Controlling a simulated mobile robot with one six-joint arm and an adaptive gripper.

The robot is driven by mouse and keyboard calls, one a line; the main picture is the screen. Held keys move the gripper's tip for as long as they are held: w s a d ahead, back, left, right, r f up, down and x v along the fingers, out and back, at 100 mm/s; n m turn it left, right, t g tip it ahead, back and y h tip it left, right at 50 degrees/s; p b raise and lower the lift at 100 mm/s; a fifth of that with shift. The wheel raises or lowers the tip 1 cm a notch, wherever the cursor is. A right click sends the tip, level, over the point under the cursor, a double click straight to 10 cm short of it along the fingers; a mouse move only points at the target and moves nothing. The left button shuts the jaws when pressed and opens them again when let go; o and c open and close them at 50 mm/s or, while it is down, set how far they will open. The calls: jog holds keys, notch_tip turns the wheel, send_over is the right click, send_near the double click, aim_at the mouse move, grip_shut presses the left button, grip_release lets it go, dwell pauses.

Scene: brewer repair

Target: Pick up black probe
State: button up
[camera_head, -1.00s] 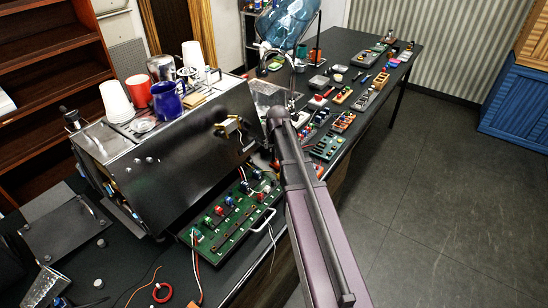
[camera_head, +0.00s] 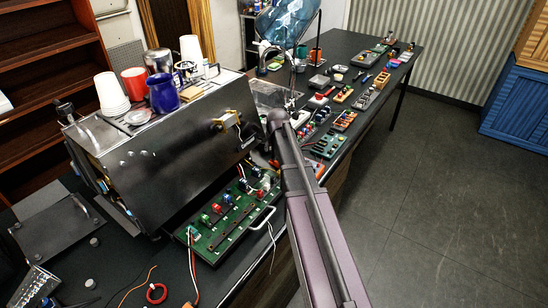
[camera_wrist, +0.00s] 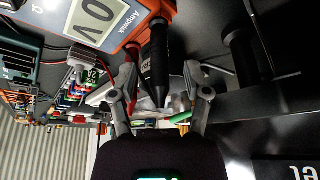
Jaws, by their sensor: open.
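In the wrist view, a black probe (camera_wrist: 158,65) with a pointed tip stands out between the two fingers of my gripper (camera_wrist: 160,78). The fingers are open, one on each side of the probe, with a gap visible at the tip. Whether either finger touches the handle is unclear. The probe's upper end is beside an orange multimeter (camera_wrist: 131,38) with a grey display. In the head view my gripper and the probe are hidden; only my arm shows.
Another black cylinder (camera_wrist: 243,55) stands right of the probe, near a thin cable. The head view shows a dark brewer (camera_head: 170,150) with cups on top, a green circuit board (camera_head: 235,220) in front of it, and a long black table (camera_head: 345,48) carrying several small parts.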

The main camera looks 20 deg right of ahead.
jog(key=shift+f, duration=0.15)
dwell(0.5)
grip_shut()
